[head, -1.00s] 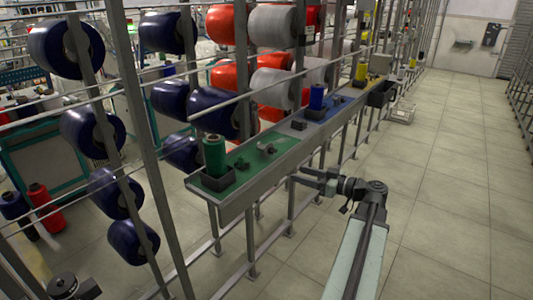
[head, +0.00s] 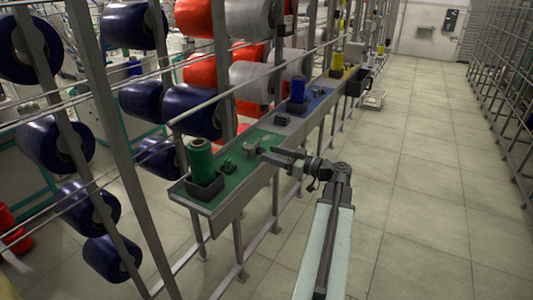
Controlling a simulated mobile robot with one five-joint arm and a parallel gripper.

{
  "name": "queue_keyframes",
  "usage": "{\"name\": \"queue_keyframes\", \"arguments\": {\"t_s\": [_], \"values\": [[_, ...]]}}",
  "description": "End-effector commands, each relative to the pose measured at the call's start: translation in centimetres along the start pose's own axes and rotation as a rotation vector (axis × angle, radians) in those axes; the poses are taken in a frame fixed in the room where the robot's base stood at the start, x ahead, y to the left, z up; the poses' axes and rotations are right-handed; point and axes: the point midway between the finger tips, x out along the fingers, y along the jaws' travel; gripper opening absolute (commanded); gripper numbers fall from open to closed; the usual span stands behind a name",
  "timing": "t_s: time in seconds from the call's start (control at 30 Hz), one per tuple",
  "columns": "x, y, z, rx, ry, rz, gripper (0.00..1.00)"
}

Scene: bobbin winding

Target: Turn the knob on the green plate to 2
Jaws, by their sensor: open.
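The green plate (head: 237,182) lies on the long grey shelf, left of centre. The small grey knob (head: 249,147) stands on it towards its far end. The setting it points to is too small to read. My gripper (head: 263,154) reaches in from the right over the plate's front edge. It is open, with its fingertips close beside the knob. I cannot tell whether they touch it.
A green spool (head: 201,158) stands in a dark holder (head: 206,188) at the plate's near end, with a small dark block (head: 228,166) beside it. A blue spool (head: 298,89) stands farther along. Metal posts and yarn bobbins rise behind. The floor at right is clear.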

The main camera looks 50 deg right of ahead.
Motion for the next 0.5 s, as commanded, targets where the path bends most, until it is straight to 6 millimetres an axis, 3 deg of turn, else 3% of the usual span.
{"name": "queue_keyframes", "arguments": {"t_s": [0.13,0.4,0.43,0.5], "values": [[1.9,-0.2,0.0,0.000,0.000,-0.004,0.49],[2.2,-0.2,0.0,0.000,0.000,-0.004,0.49],[2.2,-0.2,0.0,0.000,0.000,-0.004,0.46],[2.2,-0.2,0.0,0.000,0.000,-0.004,0.27]]}}
